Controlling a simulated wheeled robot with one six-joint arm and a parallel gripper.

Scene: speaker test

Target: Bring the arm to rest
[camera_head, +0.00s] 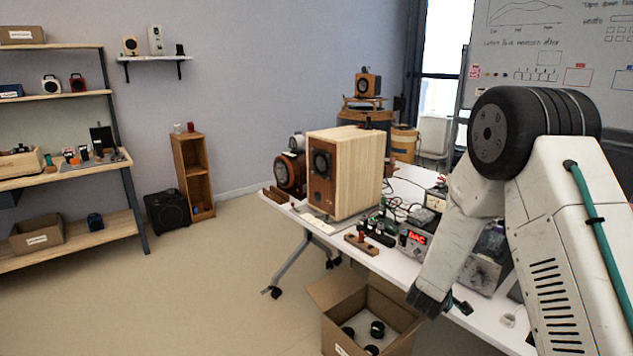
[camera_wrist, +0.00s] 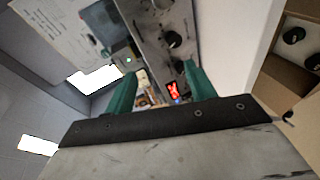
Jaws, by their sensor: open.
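My arm (camera_head: 470,215) reaches in from the right of the head view, bent at a large black joint, with its lower part slanting down to the left. My gripper (camera_head: 440,302) is at its end, by the front edge of the white table (camera_head: 405,268), to the right of the open cardboard box. In the wrist view my gripper (camera_wrist: 158,84) shows two green fingers spread apart with nothing held between them. A grey device with a red lit display (camera_wrist: 173,90) lies beyond the fingers, and this DAC box (camera_head: 413,240) is left of my arm in the head view.
A wooden speaker (camera_head: 348,172) stands on the table among cables and small parts. The cardboard box (camera_head: 340,323) on the floor holds several dark round parts. Shelves (camera_head: 70,167) stand at the left, beside a black speaker (camera_head: 167,212). The floor between is clear.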

